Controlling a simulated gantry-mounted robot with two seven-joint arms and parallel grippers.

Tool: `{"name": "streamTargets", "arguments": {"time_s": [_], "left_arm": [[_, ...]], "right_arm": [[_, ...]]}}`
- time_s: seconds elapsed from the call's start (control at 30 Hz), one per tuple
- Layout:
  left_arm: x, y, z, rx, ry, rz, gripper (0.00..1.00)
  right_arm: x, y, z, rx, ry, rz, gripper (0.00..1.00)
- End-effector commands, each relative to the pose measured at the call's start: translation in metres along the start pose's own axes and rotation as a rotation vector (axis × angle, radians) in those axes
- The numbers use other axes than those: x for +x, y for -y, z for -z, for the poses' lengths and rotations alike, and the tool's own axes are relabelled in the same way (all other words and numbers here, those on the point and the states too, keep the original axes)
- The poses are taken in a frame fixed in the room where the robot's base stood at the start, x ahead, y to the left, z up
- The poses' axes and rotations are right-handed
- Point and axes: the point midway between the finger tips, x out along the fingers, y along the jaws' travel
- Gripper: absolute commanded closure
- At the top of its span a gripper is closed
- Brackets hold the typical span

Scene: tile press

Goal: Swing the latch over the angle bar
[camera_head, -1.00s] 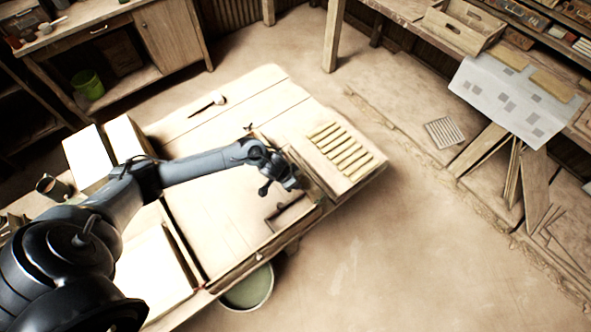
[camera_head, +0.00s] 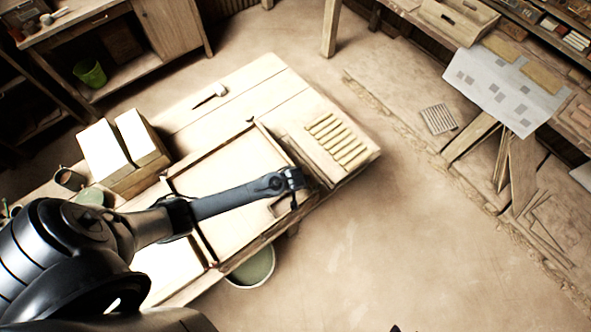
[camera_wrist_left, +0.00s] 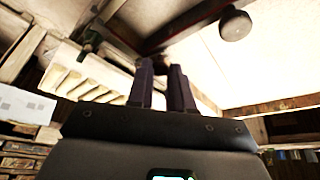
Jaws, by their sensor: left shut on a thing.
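My left gripper (camera_head: 297,190) is over the right end of the shallow tray frame on the workbench. In the left wrist view its two dark fingers (camera_wrist_left: 164,75) are close together, shut on a small dark piece between them, probably the latch; the fingers hide most of it. A dark bar, probably the angle bar (camera_head: 281,146), runs along the frame's right side. A dark reddish bar also crosses the top of the left wrist view (camera_wrist_left: 185,22), beyond the fingers. I cannot tell whether the latch lies over the bar. My right gripper is not in view.
A board with several pale strips (camera_head: 337,140) lies right of the frame. Pale blocks (camera_head: 103,150) stand at the left, and a brush (camera_head: 210,95) lies at the back. A bucket (camera_head: 252,268) is below the front edge. A round dark knob (camera_wrist_left: 235,25) shows in the wrist view.

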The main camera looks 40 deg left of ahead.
Motion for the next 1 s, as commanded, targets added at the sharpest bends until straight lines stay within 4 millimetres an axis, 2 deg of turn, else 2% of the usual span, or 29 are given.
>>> {"name": "streamTargets", "arguments": {"time_s": [0.27,0.77,0.8,0.93,1.0], "left_arm": [[-0.0004,-0.0029,-0.0016,-0.083,0.000,0.034,1.00],[0.0001,-0.0031,-0.0018,-0.097,-0.001,0.040,1.00],[0.0001,-0.0031,-0.0017,-0.097,-0.001,0.040,0.75],[-0.0001,-0.0033,-0.0017,-0.097,-0.001,0.040,0.55],[-0.0002,-0.0034,-0.0018,-0.096,-0.001,0.040,0.54]], "right_arm": [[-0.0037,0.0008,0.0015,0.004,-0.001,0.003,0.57],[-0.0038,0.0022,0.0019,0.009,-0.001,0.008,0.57],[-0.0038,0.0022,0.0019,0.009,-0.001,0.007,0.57],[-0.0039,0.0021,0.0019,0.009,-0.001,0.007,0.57],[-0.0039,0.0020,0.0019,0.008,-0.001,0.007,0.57]]}}
